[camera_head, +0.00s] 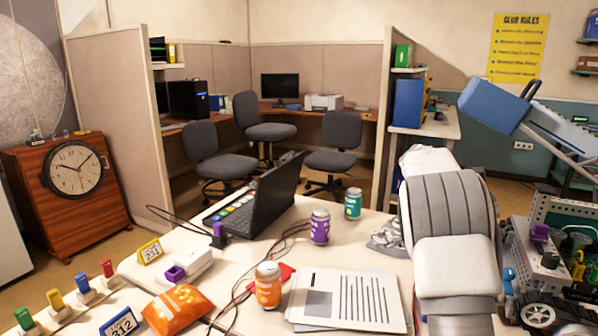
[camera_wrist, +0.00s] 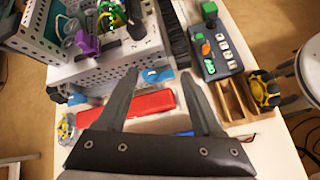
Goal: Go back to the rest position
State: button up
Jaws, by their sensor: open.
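My gripper (camera_wrist: 158,78) shows in the wrist view with its two dark fingers spread apart and nothing between them. It points down over a white table (camera_wrist: 292,112). A red flat case (camera_wrist: 140,106) lies below and partly behind the fingers. In the head view my white and grey arm rises over the right part of the table, and the gripper itself cannot be made out there.
A wheeled metal robot (camera_head: 552,258) stands close right of my arm. On the table are an orange can (camera_head: 268,286), purple can (camera_head: 320,227), teal can (camera_head: 353,204), laptop (camera_head: 268,203), papers (camera_head: 345,300) and orange bag (camera_head: 177,308). A wooden tray (camera_wrist: 232,104) is right of the fingers.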

jog(key=s+a+r+m+t+y, duration=0.2)
jog(key=s+a+t+y, duration=0.1)
jog(key=s+a, duration=0.45)
jog(key=s+a+r+m+t+y, duration=0.2)
jog(key=s+a+r+t+y, duration=0.1)
jog(key=s+a, duration=0.45)
jog(key=s+a+f+m+t+y, duration=0.3)
jog(key=s+a+f+m+t, duration=0.15)
jog(key=s+a, duration=0.75)
notch_tip(320, 180, up, 17)
jog(key=p, duration=1.7)
jog(key=shift+s, duration=0.25)
